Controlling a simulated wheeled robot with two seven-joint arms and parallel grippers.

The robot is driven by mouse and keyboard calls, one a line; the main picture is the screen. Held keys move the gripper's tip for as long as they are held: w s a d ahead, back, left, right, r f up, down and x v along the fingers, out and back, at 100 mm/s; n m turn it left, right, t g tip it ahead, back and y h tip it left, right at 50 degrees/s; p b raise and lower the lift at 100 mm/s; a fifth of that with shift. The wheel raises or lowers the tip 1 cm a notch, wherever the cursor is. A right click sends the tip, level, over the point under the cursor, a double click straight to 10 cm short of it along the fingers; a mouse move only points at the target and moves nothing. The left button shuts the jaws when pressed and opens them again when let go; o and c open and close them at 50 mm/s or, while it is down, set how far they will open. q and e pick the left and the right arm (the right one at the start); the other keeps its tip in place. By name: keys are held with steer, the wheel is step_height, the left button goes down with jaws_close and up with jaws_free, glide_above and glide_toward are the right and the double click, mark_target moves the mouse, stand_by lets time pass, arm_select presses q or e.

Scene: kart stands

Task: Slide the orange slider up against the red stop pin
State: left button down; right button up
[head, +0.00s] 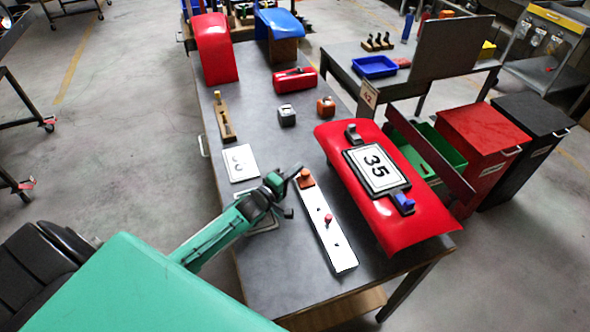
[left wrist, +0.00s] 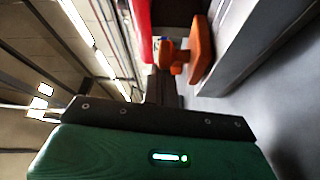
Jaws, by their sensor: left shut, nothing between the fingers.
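The orange slider (head: 305,178) sits at the far end of a long white rail (head: 340,254) on the grey table. The red stop pin (head: 328,218) stands up from the rail nearer to me, with bare rail between it and the slider. My left gripper (head: 295,171) is shut and empty, close beside the far left side of the slider. The left wrist view shows the orange slider (left wrist: 200,50) just beyond my dark fingers (left wrist: 165,88); whether they touch it I cannot tell. My right gripper is not in view.
A red panel with a "35" plate (head: 376,168) lies right of the rail. A white number card (head: 240,163) and a wooden strip with a knob (head: 224,118) lie to the left. A red case (head: 295,79) and small blocks stand farther back. The table's near end is clear.

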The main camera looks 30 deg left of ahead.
arm_select(q)
steer(key=shift+s+d, duration=0.1)
steer(key=s+d+p, duration=0.2)
steer(key=s+d, duration=0.2)
steer(key=s+d+p, duration=0.2)
steer(key=s+d, duration=0.2)
steer(key=d, duration=0.1)
steer(key=shift+s+d+r, duration=0.1)
steer(key=shift+s+d, duration=0.3)
steer(key=shift+s, duration=0.1)
